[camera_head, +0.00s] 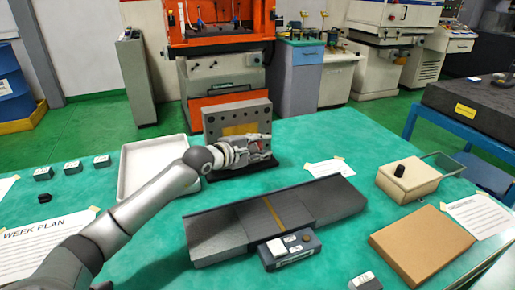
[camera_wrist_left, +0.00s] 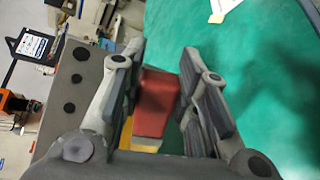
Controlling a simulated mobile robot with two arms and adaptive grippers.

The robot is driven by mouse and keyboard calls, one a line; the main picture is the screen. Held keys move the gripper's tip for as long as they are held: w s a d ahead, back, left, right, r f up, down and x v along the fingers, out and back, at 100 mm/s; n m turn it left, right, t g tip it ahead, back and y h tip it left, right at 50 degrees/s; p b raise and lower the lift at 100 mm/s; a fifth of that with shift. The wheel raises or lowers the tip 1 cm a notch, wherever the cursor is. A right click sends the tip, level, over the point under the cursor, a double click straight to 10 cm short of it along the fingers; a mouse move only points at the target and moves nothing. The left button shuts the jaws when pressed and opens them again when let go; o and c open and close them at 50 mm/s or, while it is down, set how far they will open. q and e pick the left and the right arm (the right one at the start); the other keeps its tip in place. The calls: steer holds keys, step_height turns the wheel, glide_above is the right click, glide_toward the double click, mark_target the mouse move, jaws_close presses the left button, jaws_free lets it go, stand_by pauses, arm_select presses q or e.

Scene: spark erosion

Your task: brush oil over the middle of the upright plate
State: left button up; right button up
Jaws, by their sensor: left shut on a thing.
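The upright plate (camera_head: 237,112) is grey with holes and stands on a dark base on the green table. A yellow area (camera_head: 240,129) shows across its middle. In the left wrist view the plate (camera_wrist_left: 72,88) is at the left, with dark round holes. My left gripper (camera_head: 264,147) is in front of the plate's lower right part. It is shut on a red block-shaped thing, likely the brush (camera_wrist_left: 155,100), seen between the fingers in the left wrist view. Its bristles cannot be made out, and I cannot tell whether it touches the plate. My right gripper is not in view.
A white tray (camera_head: 124,178) lies left of the plate. A long grey block (camera_head: 232,229) and a labelled device (camera_head: 289,251) lie in front. A cream box (camera_head: 408,179) with a black knob and a brown board (camera_head: 422,243) are at the right. Small dark blocks (camera_head: 73,167) sit at the left.

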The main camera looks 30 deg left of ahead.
arm_select(q)
steer(key=s+a+b, duration=0.1)
steer(key=s+a, duration=0.1)
steer(key=shift+s+a+b, duration=0.4)
steer(key=shift+s, duration=0.1)
steer(key=shift+s+d+b, duration=0.45)
steer(key=shift+s+d, duration=0.5)
steer(key=shift+d, duration=0.2)
steer(key=shift+s+d+b, duration=0.4)
steer(key=shift+s+d, duration=0.5)
steer(key=shift+d, duration=0.25)
steer(key=shift+d+f, duration=0.1)
